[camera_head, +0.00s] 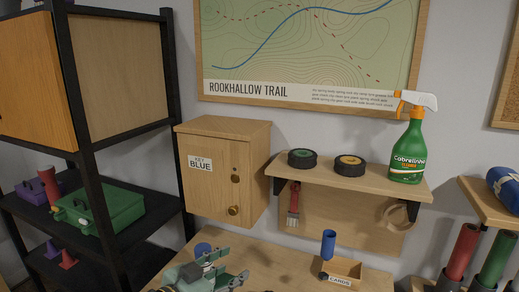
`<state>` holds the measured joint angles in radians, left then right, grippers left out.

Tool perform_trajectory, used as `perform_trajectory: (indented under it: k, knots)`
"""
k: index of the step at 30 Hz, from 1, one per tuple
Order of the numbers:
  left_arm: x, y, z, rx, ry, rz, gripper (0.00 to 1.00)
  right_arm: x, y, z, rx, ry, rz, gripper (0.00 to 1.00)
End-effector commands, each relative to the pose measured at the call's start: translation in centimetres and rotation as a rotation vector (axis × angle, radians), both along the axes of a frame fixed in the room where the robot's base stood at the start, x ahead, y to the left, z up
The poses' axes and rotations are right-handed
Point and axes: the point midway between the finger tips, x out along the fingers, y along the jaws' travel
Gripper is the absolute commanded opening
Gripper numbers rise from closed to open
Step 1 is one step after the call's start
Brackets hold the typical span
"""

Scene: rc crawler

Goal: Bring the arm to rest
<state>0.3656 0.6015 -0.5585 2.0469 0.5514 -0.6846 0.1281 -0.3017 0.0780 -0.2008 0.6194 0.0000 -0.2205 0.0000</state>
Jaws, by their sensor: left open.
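My left gripper (229,267) shows at the bottom of the head view, low over or in front of the wooden table. Its two fingers are apart, with no object visible between them. The rest of the left arm is cut off by the bottom edge. My right gripper is not in view.
A small wooden tray labelled CARDS (343,270) stands on the table (300,262), with a blue cylinder (328,243) at its left. A blue object (203,249) shows behind my gripper. A shut cabinet (213,160), a wall shelf (310,176) and a spray bottle (408,150) stand behind.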

Motion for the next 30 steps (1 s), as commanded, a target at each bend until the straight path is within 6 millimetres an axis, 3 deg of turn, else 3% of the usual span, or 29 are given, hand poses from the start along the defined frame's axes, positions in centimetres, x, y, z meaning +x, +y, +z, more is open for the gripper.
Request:
perform_trajectory:
  k: [11,14,18,21,30]
  knots:
    - [-6.5,0.9,-7.9,0.082,0.203,0.092,0.45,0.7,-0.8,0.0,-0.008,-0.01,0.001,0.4]
    - [-9.8,2.2,-11.0,0.121,0.306,0.149,0.45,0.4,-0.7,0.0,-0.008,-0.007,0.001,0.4]
    - [-15.8,5.4,-15.5,0.194,0.488,0.258,0.45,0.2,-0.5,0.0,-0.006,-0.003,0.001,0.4]
    - [-19.7,7.6,-17.7,0.239,0.6,0.327,0.45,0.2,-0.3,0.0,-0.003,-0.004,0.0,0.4]
    - [-29.1,12.2,-21.0,0.338,0.854,0.471,0.45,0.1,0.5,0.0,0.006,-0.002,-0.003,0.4]
